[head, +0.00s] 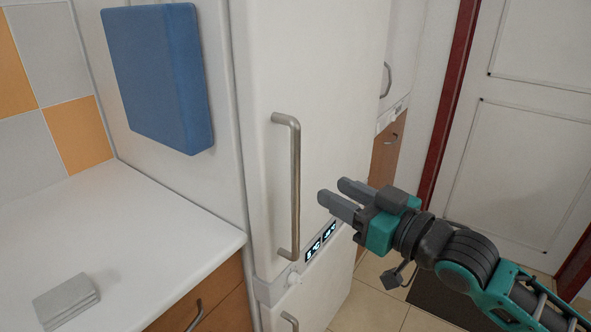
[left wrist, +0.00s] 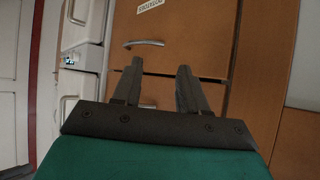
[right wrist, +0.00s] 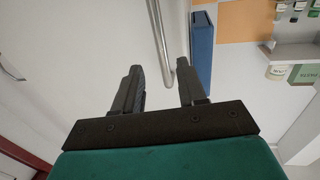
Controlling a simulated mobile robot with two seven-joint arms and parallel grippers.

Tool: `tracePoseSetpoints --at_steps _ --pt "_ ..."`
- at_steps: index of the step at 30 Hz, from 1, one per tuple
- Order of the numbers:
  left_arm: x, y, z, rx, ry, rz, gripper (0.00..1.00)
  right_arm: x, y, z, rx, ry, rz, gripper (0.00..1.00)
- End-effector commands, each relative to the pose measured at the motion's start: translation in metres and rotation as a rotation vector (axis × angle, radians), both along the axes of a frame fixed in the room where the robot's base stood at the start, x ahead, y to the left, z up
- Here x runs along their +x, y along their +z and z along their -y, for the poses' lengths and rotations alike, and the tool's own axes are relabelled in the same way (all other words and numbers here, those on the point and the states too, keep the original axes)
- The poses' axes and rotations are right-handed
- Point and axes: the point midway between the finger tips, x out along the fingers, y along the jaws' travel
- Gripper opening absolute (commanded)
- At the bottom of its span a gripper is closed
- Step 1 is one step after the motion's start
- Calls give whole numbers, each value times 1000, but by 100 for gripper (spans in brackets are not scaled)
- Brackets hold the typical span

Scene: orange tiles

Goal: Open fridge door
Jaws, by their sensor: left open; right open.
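The white fridge door (head: 330,75) stands shut in the middle of the head view. Its upright metal handle (head: 294,185) is on the left side of the door. My right gripper (head: 330,198) is open and empty, to the right of the handle and apart from it. In the right wrist view the handle (right wrist: 161,45) shows beyond the open fingers (right wrist: 160,82), its end between them in the picture. My left gripper (left wrist: 159,75) is open and empty in the left wrist view, facing wooden drawer fronts (left wrist: 180,35). It is out of the head view.
A white counter (head: 130,225) with a stack of grey pieces (head: 66,300) is at the left. A blue block (head: 160,75) is on the fridge's side panel. A small display (head: 320,242) sits below the handle. A red-framed white door (head: 535,130) and tiled floor are at right.

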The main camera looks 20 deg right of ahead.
Motion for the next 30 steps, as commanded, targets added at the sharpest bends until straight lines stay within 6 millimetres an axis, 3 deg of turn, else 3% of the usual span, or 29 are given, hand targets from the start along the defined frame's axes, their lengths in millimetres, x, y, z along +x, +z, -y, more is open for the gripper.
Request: tracePoseSetpoints --at_steps 18,30 --pt "0 6 0 0 0 0 43 84 1 -42 0 -1 2 41" --pt "0 6 0 0 0 0 43 96 0 -49 -2 -1 0 41"
